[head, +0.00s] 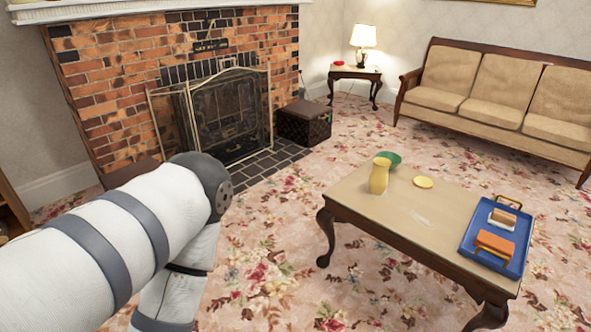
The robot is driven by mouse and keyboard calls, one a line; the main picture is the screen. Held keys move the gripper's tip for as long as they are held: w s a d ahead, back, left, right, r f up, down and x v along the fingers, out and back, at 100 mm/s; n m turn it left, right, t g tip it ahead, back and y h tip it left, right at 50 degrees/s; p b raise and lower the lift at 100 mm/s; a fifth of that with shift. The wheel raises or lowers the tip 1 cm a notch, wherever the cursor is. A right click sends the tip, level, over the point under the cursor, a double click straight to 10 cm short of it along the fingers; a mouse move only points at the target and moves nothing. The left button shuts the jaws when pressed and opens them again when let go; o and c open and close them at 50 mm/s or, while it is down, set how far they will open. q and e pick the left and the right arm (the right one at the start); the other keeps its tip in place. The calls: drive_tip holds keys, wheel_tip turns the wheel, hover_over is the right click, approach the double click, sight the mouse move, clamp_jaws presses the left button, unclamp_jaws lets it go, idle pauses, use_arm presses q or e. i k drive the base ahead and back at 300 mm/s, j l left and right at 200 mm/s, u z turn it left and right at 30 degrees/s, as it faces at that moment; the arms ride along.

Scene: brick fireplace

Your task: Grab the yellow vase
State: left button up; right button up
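The yellow vase (379,176) stands upright near the far left end of the wooden coffee table (420,221). A green bowl (393,158) is just behind it, partly hidden by the vase. A round yellow object (423,182) lies flat to the right of the vase. My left arm comes in from the left and bends down at the elbow, well short of the table. Its gripper is outside the picture. My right arm and gripper do not show.
A blue tray (467,244) with orange and brown items sits on the table's right end. Open flowered carpet (270,240) lies left of the table. A brick fireplace with a metal screen (222,115), a dark box (304,123), a lamp side table (356,75) and a sofa (500,90) stand behind.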

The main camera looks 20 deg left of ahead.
sight(379, 179)
drive_tip(key=i+j+z, duration=0.25)
drive_tip(key=i+z, duration=0.15)
drive_tip(key=i+j+z, duration=0.8)
drive_tip(key=i+j, duration=0.05)
drive_tip(key=j, duration=0.1)
